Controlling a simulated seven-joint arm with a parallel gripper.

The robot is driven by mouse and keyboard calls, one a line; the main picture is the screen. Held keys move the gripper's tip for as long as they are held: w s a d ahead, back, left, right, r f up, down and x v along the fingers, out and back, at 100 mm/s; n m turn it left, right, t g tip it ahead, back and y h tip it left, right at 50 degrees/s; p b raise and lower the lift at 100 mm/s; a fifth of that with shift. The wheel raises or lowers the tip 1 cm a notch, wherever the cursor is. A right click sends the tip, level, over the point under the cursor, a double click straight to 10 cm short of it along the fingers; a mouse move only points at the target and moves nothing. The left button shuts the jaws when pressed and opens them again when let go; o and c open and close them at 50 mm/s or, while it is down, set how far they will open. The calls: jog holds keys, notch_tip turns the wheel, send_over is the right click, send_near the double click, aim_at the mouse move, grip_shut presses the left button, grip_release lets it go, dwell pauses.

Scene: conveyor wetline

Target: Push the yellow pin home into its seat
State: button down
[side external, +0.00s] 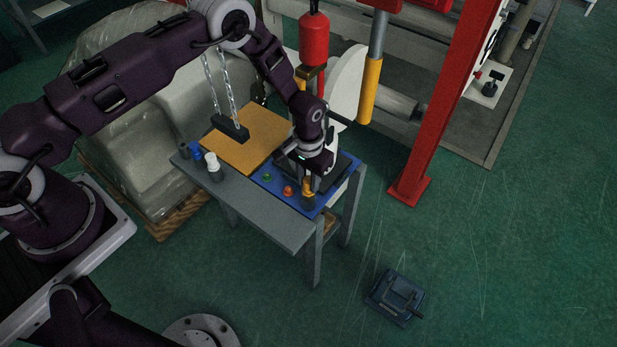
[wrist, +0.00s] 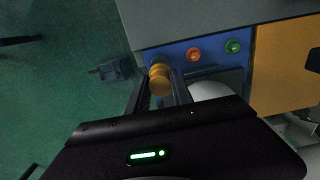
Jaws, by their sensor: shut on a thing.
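The yellow pin (wrist: 159,80) is between the two fingers of my gripper (wrist: 160,88) in the wrist view. My gripper is shut on it. In the side view the yellow pin (side external: 308,188) stands about upright at the right corner of the blue panel, below my gripper (side external: 311,178). A dark grey round seat (side external: 309,202) is directly under the pin. The pin's lower end is hidden, so how deep it sits I cannot tell.
An orange knob (side external: 288,190) and a green knob (side external: 267,177) stand on the blue panel (side external: 279,184). White, blue and dark grey pegs (side external: 212,162) stand at the table's left end. A yellow-orange board (side external: 245,140) lies behind. The grey front strip (side external: 260,215) is clear.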

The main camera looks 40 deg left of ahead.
jog(key=shift+f, duration=1.1)
jog(key=c, duration=1)
grip_release()
jog(key=shift+c, duration=0.2)
